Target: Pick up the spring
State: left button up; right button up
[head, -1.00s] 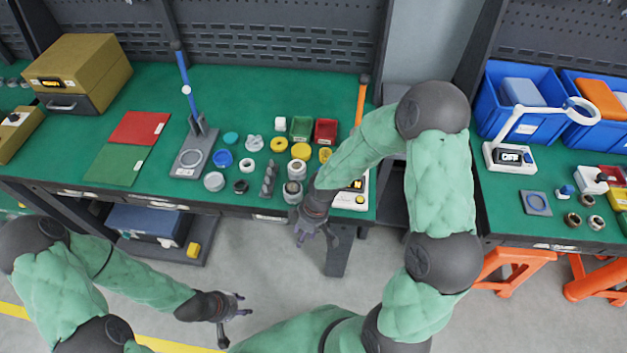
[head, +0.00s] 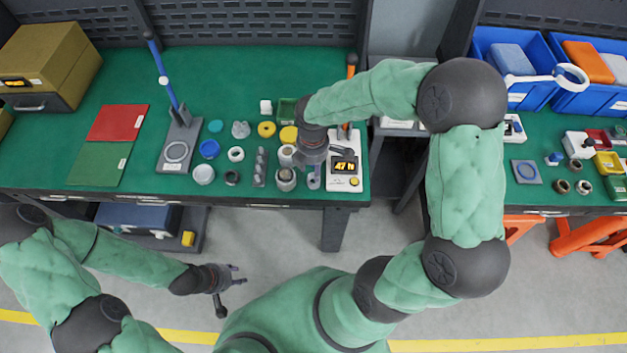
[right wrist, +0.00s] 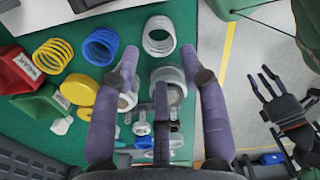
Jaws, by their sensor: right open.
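In the right wrist view, a silver coil spring (right wrist: 159,36) lies on the green table top, ahead of and between my spread fingertips. A blue coil spring (right wrist: 101,46) and a yellow coil spring (right wrist: 53,56) lie to its left. My right gripper (right wrist: 159,62) is open and empty; it also shows in the head view (head: 314,178), over the table's front right, where it hides the springs. A grey cylindrical part (right wrist: 168,76) is below, between the fingers. My left gripper (head: 236,275) is open and empty over the floor in front of the table.
A tester with a lit display (head: 345,165) stands right of my right gripper. Several rings and cylinders stand left. A green mat (head: 97,164) lies farther left.

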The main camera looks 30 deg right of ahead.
jog(key=shift+f, duration=0.9)
notch_tip(320, 180, down, 5)
jog(key=b, duration=0.2)
jog(key=shift+d+b, duration=0.1)
jog(key=shift+b, duration=0.2)
jog(key=c, duration=0.8)
